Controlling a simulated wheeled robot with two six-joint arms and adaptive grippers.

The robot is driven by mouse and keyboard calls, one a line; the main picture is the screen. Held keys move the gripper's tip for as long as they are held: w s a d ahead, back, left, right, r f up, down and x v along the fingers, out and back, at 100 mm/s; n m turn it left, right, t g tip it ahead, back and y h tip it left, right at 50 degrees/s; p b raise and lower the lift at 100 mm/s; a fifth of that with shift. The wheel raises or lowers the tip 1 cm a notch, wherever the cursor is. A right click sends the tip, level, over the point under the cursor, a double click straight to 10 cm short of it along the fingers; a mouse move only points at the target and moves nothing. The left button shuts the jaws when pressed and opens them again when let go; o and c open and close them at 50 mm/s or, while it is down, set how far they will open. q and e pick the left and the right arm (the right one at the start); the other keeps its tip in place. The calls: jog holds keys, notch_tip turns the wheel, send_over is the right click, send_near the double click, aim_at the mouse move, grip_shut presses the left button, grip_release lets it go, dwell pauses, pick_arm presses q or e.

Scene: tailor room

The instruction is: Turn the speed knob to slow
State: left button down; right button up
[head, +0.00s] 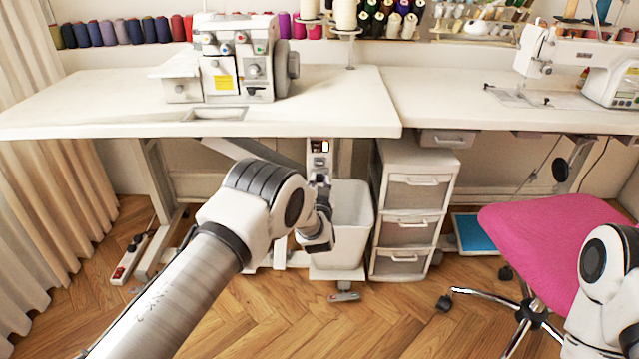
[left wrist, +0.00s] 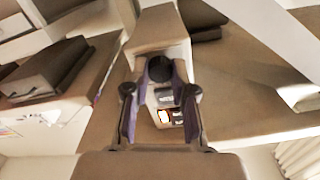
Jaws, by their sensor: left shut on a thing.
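The control box (head: 319,160) hangs under the front edge of the left table, with a small lit switch near its top. My left gripper (head: 321,184) reaches up to the lower part of this box. In the left wrist view, the black round speed knob (left wrist: 160,68) sits between the fingertips of my left gripper (left wrist: 161,75), which is shut on it. The knob's markings and pointer cannot be read, and the gripper hides the knob in the head view. My right gripper is out of view.
The white table (head: 330,112) lies just above the box, with a serger (head: 235,60) on it. A white bin (head: 352,225) stands behind and below my left gripper. A drawer unit (head: 415,205) and a pink chair (head: 550,235) stand to the right.

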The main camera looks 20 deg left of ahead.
pick_arm(q)
jog(key=shift+n, duration=0.4)
jog(key=n, duration=0.3)
jog(key=shift+n, duration=2.5)
jog(key=c, duration=1)
grip_release()
jog(key=shift+o, duration=0.2)
